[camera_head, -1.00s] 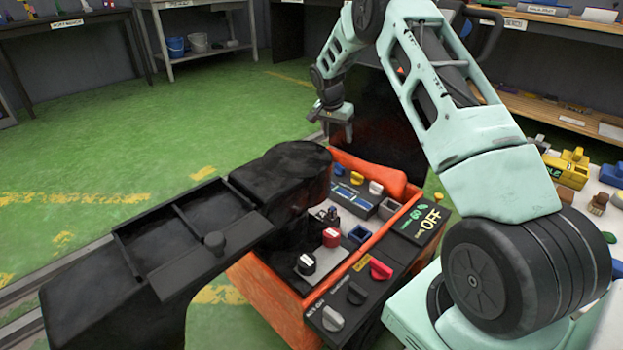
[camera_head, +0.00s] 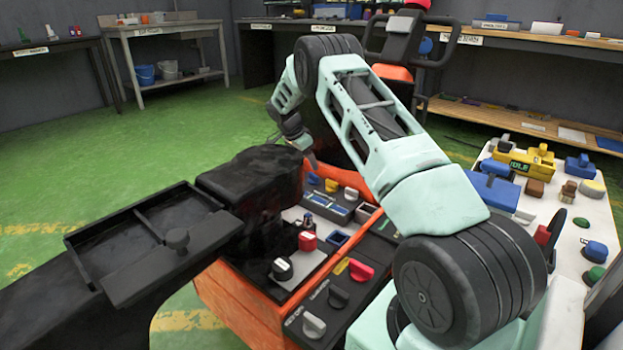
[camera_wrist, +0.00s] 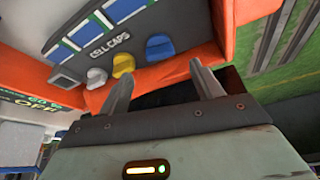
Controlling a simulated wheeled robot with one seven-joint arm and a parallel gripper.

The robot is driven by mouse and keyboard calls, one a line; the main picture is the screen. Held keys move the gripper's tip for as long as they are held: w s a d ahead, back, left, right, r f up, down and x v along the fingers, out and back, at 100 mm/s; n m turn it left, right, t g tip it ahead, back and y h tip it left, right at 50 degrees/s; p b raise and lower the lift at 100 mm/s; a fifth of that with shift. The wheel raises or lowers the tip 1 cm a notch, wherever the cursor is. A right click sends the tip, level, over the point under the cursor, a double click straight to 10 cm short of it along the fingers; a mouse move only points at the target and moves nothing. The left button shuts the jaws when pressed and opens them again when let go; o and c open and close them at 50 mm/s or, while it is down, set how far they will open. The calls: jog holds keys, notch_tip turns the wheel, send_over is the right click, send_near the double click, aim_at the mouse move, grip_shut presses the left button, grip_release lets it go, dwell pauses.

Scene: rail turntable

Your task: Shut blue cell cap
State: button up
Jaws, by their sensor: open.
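The blue cell cap (camera_wrist: 160,47) is a rounded knob at the end of a row marked CELL CAPS, beside the yellow cap (camera_wrist: 123,65) and white cap (camera_wrist: 96,77). In the head view the blue cap (camera_head: 313,179) is small, at the far end of the panel. My gripper (camera_wrist: 161,74) is open and empty, its two fingers spread to either side of the blue cap's line and apart from it. In the head view my gripper (camera_head: 308,156) hangs just above the blue cap. I cannot tell how far the cap is turned.
The orange housing (camera_wrist: 190,50) walls the panel close to my right finger. A row of blue cells (camera_wrist: 92,27) lies beyond the label. A white table (camera_head: 566,235) with several parts is at right.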

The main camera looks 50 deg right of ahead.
aim_at(313, 174)
jog(key=b+x, duration=0.2)
jog(key=x, duration=0.4)
jog(key=shift+d+f, duration=0.1)
jog(key=shift+f, duration=0.25)
